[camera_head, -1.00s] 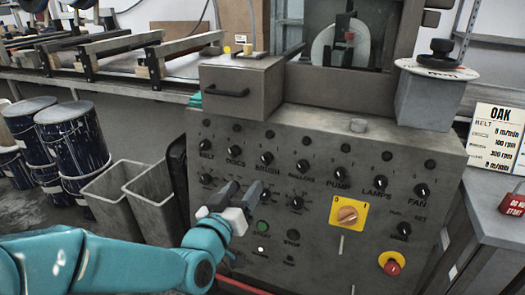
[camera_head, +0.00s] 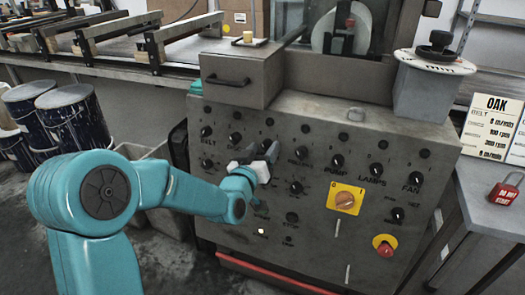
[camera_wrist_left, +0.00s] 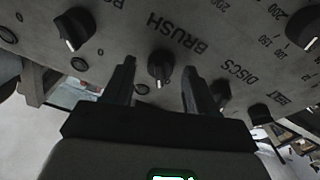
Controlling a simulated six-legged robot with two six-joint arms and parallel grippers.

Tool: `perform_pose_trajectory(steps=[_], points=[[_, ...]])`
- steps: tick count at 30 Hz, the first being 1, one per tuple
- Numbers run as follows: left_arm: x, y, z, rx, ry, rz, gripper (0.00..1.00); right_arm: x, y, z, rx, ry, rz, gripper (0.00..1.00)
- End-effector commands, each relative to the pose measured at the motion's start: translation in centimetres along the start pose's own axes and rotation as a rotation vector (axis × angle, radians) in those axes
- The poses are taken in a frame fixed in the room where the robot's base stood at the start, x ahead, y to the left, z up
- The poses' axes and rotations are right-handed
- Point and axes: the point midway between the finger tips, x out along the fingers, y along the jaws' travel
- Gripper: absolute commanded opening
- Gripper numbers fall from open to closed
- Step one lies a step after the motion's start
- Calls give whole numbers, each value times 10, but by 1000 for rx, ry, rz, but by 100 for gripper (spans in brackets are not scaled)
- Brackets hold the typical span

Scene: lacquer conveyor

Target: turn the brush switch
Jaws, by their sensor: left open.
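The brush switch (camera_wrist_left: 161,66) is a black rotary knob with a pale pointer line, on the grey control panel (camera_head: 240,118). In the left wrist view it sits between my two fingers, under the printed word BRUSH, with a gap on each side. In the head view my gripper covers it. My left gripper (camera_head: 262,152) is open at the panel's upper knob row, and its dark fingers also show in the left wrist view (camera_wrist_left: 160,88). I cannot tell how deep the fingertips reach around the knob. My right gripper is not in view.
The discs knob (camera_head: 235,139) and rollers knob (camera_head: 301,152) flank it closely. The yellow-plated orange switch (camera_head: 345,200) and red emergency button (camera_head: 385,247) are lower right. A drawer box (camera_head: 240,80) juts out above. A red padlock (camera_head: 503,193) lies at the right.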

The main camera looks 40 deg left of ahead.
Motion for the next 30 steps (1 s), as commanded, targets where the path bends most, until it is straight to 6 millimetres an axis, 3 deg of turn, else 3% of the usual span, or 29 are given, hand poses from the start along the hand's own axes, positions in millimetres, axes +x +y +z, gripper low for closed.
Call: perform_pose_trajectory(steps=[2,7,20,30], points=[[0,0,0,0,0,0,57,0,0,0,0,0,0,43],[0,0,0,0,0,0,2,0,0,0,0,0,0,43],[0,-1,2,71,-3,12,1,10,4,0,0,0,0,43],[0,-2,3,336,-17,57,2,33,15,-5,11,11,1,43]])
